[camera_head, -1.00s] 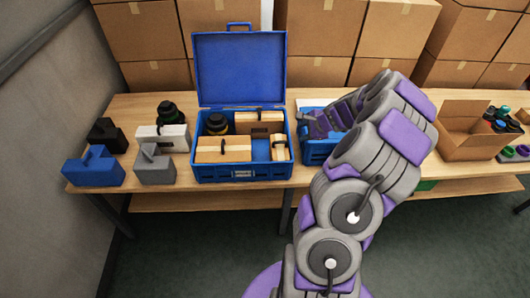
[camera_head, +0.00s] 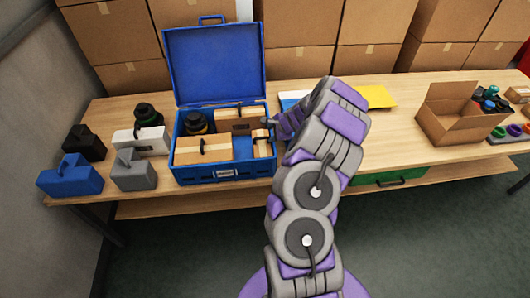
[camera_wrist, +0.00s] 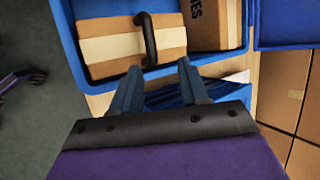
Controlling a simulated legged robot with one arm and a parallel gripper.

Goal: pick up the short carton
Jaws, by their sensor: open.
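The short carton (camera_head: 262,144) is a small tan box with a pale tape band and a black handle. It lies in the right part of the open blue case (camera_head: 222,174). The wrist view shows this carton (camera_wrist: 118,46) just beyond my fingertips, with the black handle arching over it. My gripper (camera_head: 272,123) is at the case's right wall. In the wrist view my gripper (camera_wrist: 158,80) is open and empty, its fingers over the case rim and apart from the carton.
A longer carton (camera_head: 190,152), a back carton (camera_head: 232,113) and a black-topped round item (camera_head: 196,123) share the case. The raised blue lid (camera_head: 215,62) stands behind. Blue (camera_head: 70,178) and grey (camera_head: 133,172) blocks are left. An open cardboard box (camera_head: 450,120) is right.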

